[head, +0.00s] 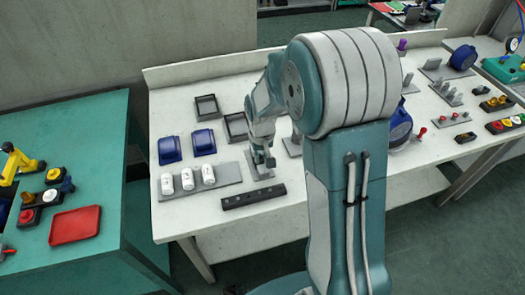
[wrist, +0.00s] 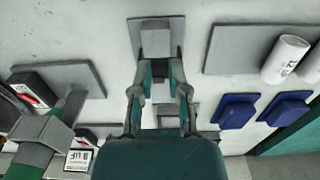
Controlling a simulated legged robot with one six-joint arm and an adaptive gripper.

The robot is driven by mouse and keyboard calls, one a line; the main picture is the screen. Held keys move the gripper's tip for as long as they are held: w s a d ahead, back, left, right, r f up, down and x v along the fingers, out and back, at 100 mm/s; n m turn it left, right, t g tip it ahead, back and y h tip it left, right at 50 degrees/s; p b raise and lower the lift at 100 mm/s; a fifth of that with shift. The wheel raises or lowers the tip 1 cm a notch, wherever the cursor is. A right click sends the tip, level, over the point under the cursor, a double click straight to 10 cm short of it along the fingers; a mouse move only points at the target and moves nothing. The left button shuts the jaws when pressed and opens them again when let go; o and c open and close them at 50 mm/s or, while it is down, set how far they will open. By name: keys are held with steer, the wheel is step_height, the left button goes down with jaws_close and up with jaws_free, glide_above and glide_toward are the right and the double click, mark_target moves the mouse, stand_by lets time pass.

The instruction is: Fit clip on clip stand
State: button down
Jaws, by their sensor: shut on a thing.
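The clip stand is a grey plate with an upright grey block (wrist: 155,40), at the top middle of the wrist view. In the head view its plate (head: 255,170) lies on the white table under my gripper. My gripper (wrist: 160,70) is at the near side of the block, its two fingers close together around a small grey piece, which I take to be the clip. Most of the clip is hidden by the fingers. I cannot tell whether it touches the block. In the head view my gripper (head: 264,160) points down and hides part of the stand.
A black bar (head: 253,196) lies in front of the stand. White cylinders (head: 187,180) on a grey plate and blue covers (head: 169,150) are to the left. Dark square trays (head: 207,108) are behind. A labelled box (wrist: 33,91) stands at left in the wrist view.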

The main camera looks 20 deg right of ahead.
steer(key=shift+f, duration=0.45)
steer(key=shift+d+f, duration=0.3)
steer(key=shift+f, duration=0.7)
steer(key=shift+a, duration=0.1)
stand_by(0.6)
steer(key=c, duration=0.6)
jaws_free()
steer(key=shift+o, duration=0.2)
steer(key=shift+r, duration=3)
